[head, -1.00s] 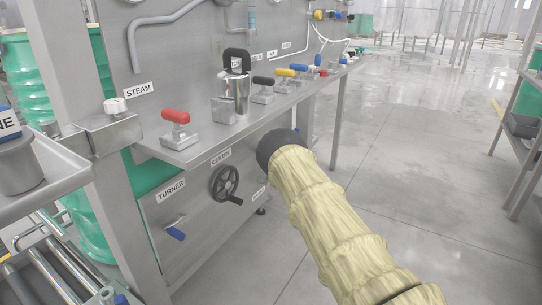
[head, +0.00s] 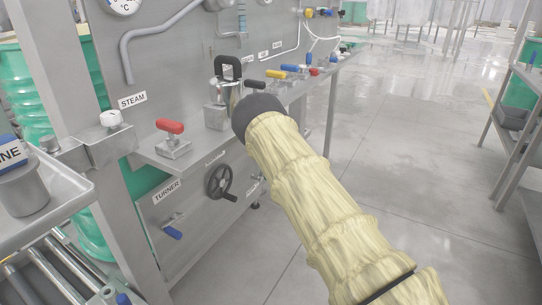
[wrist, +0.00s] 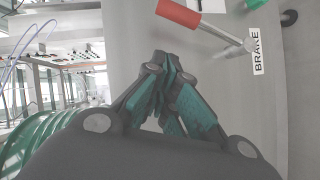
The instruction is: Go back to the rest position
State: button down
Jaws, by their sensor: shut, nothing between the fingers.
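My gripper (wrist: 168,65) shows in the wrist view with its dark fingers and teal pads closed together, and nothing between them. In the head view my arm, in a cream sleeve, reaches up from the lower right to the steel console (head: 196,160). Its dark wrist end is in front of the console shelf, and the fingers are hidden behind it. In the wrist view a red-handled lever (wrist: 180,14) lies just above the fingertips, beside a BRAKE label (wrist: 257,50). I cannot tell whether the fingers touch anything.
On the shelf are a red lever (head: 170,127), a metal part with a black loop handle (head: 228,68), and yellow (head: 289,70) and blue levers. Below are a black handwheel (head: 220,182) and a blue-handled valve (head: 173,233). A steel tray (head: 75,190) stands left.

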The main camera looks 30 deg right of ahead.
jog(key=shift+s+r, duration=0.15)
jog(key=shift+s, duration=0.3)
jog(key=s+a+f+m+g+h, duration=0.1)
jog(key=s+a+f+m+g, duration=0.25)
jog(key=s+f, duration=0.8)
jog(key=s+a+f+m+g+h, duration=0.1)
jog(key=s+a+f+m+g, duration=0.2)
jog(key=s+f, duration=0.8)
jog(key=s+a+f+m+g, duration=0.2)
jog(key=s+a, duration=0.3)
jog(key=s, duration=0.5)
jog(key=s+a+f+m+g+y, duration=0.15)
jog(key=s+a, duration=0.25)
jog(key=s, duration=0.6)
jog(key=s+a+f+m+g+h, duration=0.1)
jog(key=s+a+f+m+g, duration=0.3)
jog(key=s, duration=0.6)
jog(key=s+a+r+m+g+y, duration=0.15)
jog(key=s+a, duration=0.25)
jog(key=s, duration=0.4)
jog(key=s+a+r+n, duration=0.1)
jog(key=s+a+r, duration=0.25)
jog(key=s, duration=0.55)
notch_tip(320, 180, up, 25)
jog(key=p, duration=2.6)
jog(key=shift+a+r, duration=0.2)
jog(key=shift+a, duration=0.2)
